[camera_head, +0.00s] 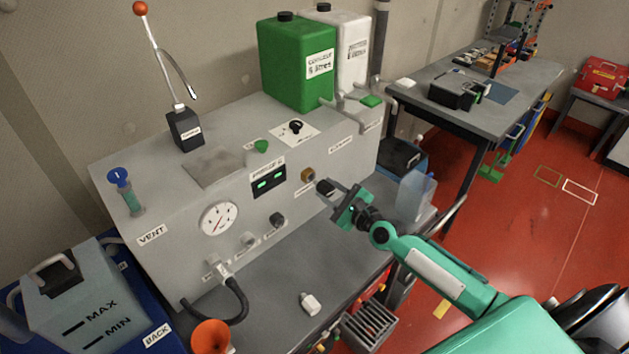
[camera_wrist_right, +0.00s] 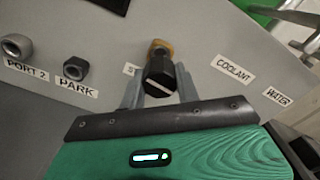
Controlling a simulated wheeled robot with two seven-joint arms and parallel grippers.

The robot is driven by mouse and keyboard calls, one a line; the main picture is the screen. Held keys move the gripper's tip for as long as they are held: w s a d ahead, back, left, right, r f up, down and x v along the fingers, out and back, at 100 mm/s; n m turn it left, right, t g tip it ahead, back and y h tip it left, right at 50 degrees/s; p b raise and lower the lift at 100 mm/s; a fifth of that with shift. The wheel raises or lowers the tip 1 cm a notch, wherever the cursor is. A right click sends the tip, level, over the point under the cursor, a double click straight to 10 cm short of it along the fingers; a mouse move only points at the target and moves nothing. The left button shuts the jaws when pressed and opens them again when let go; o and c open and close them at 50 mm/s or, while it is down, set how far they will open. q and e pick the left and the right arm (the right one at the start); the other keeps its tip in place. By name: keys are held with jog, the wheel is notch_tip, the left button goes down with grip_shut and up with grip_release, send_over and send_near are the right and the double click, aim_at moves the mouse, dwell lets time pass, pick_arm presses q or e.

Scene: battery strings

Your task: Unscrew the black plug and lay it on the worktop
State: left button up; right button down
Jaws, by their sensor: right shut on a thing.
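The black plug (camera_head: 325,187) is held between the fingers of my right gripper (camera_head: 334,190), in front of the grey cabinet's sloped face. In the right wrist view the plug (camera_wrist_right: 159,71), with a pale stripe on its end, sits between the fingertips of the right gripper (camera_wrist_right: 159,82). A brass port (camera_head: 308,174) is on the panel just behind the plug. In the head view a small gap shows between port and plug; in the wrist view the plug partly covers the brass port (camera_wrist_right: 161,44). The grey worktop (camera_head: 275,325) lies below. My left gripper is not in view.
A white bottle-like piece (camera_head: 310,303) lies on the worktop, near an orange funnel (camera_head: 211,336) and a black hose (camera_head: 240,297). The PARK fitting (camera_wrist_right: 75,68) and another port (camera_wrist_right: 17,46) are left of the plug. A translucent container (camera_head: 415,195) stands right of the cabinet.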

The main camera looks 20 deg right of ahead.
jog(key=shift+s, duration=0.15)
jog(key=shift+d, duration=0.1)
dwell(0.3)
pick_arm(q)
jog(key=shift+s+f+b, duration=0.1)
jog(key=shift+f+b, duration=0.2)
pick_arm(e)
jog(key=shift+v, duration=2.5)
